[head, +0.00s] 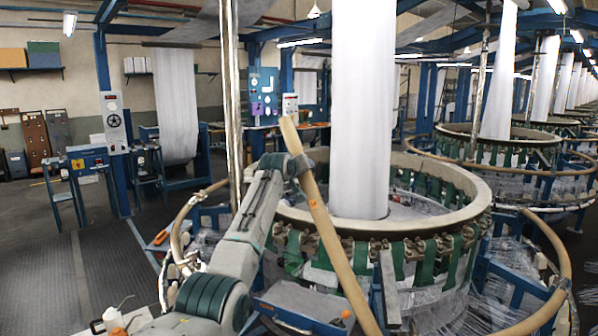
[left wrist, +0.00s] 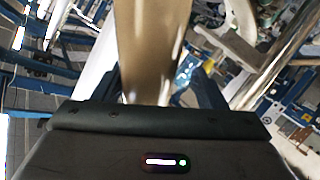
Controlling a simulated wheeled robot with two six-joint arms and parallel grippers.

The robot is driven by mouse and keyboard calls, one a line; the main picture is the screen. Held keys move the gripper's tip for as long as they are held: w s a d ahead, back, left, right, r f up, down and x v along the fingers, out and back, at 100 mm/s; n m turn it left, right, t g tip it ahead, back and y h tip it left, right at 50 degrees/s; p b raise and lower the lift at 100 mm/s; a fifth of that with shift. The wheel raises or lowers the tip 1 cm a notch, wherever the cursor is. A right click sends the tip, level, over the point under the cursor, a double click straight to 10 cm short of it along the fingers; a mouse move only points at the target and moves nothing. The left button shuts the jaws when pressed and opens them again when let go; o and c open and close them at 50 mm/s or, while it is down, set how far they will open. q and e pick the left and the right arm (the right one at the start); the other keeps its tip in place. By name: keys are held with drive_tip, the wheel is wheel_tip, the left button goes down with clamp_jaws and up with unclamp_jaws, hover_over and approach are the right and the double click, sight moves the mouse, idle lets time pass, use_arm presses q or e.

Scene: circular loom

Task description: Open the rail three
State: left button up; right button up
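A tan rail section (head: 333,232) stands tilted up in front of the near circular loom, its free upper end left of the white fabric column. Its lower end runs out of the bottom of the head view. My left gripper (head: 298,166) is at the upper part of this rail, with the rail between its fingers; it looks shut on it, though the fingertips are mostly hidden. In the left wrist view the rail (left wrist: 148,50) runs up the middle, directly in front of the gripper body. No number shows on the rail. My right gripper is not in view.
The loom's ring (head: 440,217) with green straps lies behind the raised rail. Other tan rail sections curve at the left (head: 178,228) and right (head: 562,262). A white fabric column (head: 364,110) rises from the loom. Dark floor (head: 40,265) is open at the left.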

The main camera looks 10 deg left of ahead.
use_arm(q)
drive_tip(key=shift+s+a+b, duration=0.15)
drive_tip(key=shift+s+b, duration=0.05)
drive_tip(key=shift+b, duration=0.1)
drive_tip(key=shift+s+a+r+b, duration=0.1)
drive_tip(key=shift+s+r+b, duration=0.05)
drive_tip(key=shift+s+b, duration=0.45)
drive_tip(key=d+b+v, duration=0.1)
drive_tip(key=b+v, duration=0.3)
drive_tip(key=v, duration=0.5)
drive_tip(key=shift+a+b, duration=0.4)
drive_tip(key=shift+r, duration=0.15)
